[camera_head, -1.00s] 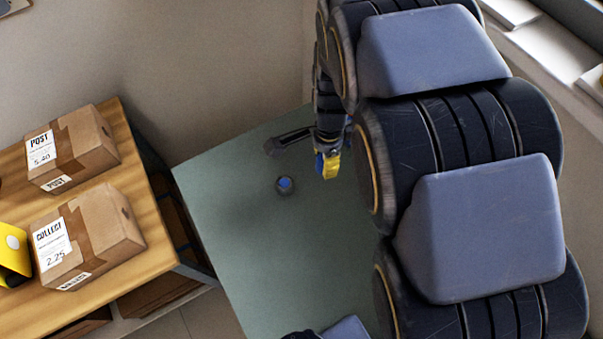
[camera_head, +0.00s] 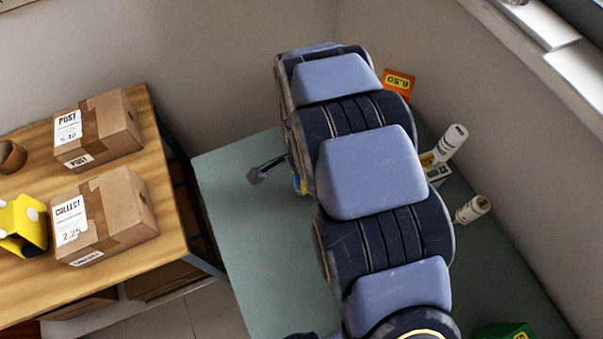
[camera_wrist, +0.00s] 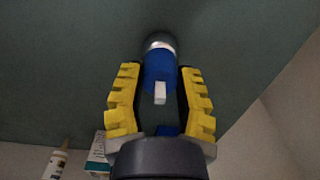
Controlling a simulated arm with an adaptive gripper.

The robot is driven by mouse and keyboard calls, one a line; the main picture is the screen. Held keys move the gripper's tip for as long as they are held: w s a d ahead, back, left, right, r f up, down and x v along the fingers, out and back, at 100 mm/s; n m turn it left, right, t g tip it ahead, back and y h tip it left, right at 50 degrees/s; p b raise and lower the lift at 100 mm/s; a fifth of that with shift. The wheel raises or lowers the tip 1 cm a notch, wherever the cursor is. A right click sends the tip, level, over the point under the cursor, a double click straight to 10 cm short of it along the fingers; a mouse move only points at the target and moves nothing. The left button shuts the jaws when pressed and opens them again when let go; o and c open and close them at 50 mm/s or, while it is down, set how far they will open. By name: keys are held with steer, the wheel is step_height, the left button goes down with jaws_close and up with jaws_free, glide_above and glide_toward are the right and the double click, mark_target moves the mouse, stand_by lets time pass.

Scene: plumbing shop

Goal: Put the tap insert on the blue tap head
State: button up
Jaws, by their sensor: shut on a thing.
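My gripper (camera_wrist: 158,72) shows in the wrist view with yellow ridged fingers on either side of a blue cylindrical piece with a pale square peg, apparently the tap insert (camera_wrist: 160,73). The fingers are shut on it. Just beyond it is a dark grey rounded thing with a silvery band, seemingly the tap head (camera_wrist: 160,39) on the green table. The insert lines up with it and overlaps it in this view; I cannot tell whether they touch or how far one is seated.
A wooden bench (camera_head: 168,235) at left bears two cartons (camera_head: 98,129) (camera_head: 105,216).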

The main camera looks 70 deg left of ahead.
steer(key=o, duration=1)
steer(key=shift+f, duration=0.1)
step_height(320, 180, up, 12)
steer(key=shift+r, duration=0.2)
